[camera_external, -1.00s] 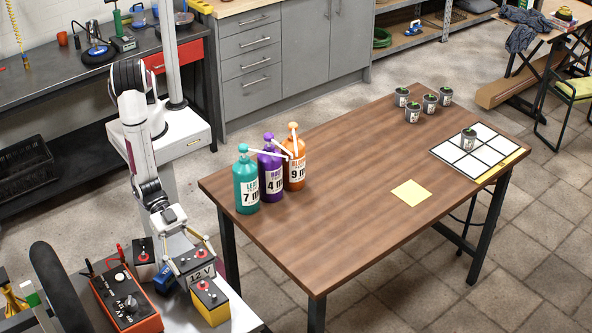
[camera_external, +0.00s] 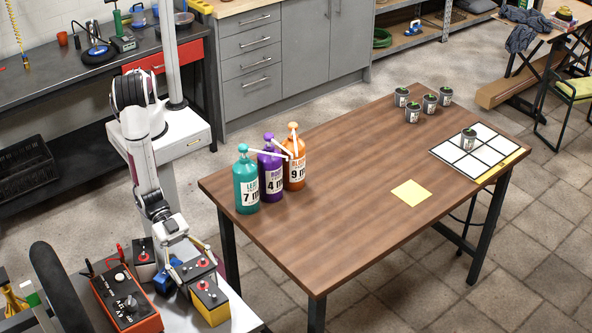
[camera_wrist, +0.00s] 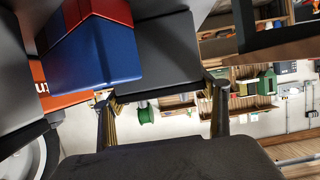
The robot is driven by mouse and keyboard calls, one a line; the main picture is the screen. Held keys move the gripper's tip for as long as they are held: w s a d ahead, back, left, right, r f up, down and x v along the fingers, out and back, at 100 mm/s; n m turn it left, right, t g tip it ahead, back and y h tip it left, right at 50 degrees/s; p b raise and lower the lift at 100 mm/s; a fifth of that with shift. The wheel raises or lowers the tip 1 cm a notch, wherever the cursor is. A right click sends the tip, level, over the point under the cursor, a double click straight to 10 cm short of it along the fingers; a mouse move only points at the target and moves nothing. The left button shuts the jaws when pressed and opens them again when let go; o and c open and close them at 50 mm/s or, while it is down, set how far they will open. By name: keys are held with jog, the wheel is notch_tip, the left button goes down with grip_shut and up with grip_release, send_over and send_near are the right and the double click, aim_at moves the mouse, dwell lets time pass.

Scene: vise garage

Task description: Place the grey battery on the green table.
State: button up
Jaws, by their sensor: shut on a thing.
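The grey battery (camera_external: 199,267) with a red knob on top is at the lower left of the external view, between the fingers of my gripper (camera_external: 191,263). My gripper is shut on it, low over the light bench. In the wrist view, a dark grey block (camera_wrist: 165,55) shows between the two fingers (camera_wrist: 163,115). The yellow-and-black battery (camera_external: 211,302) stands close in front and hides the grey battery's lower part, so I cannot tell whether it touches the bench. The long table (camera_external: 330,215) has a brown wood top; I see no plainly green table.
A blue battery (camera_external: 167,283), another dark battery (camera_external: 143,262) and an orange charger (camera_external: 127,300) crowd the bench around my gripper. A blue-and-red box shows in the wrist view (camera_wrist: 95,55). Three bottles (camera_external: 270,170) stand at the wood table's left; its front middle is clear.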

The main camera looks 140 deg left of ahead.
jog(key=o, duration=2)
jog(key=shift+o, duration=0.2)
jog(key=shift+r, duration=0.1)
jog(key=shift+s+r, duration=0.15)
jog(key=shift+s, duration=0.25)
jog(key=v, duration=1.1)
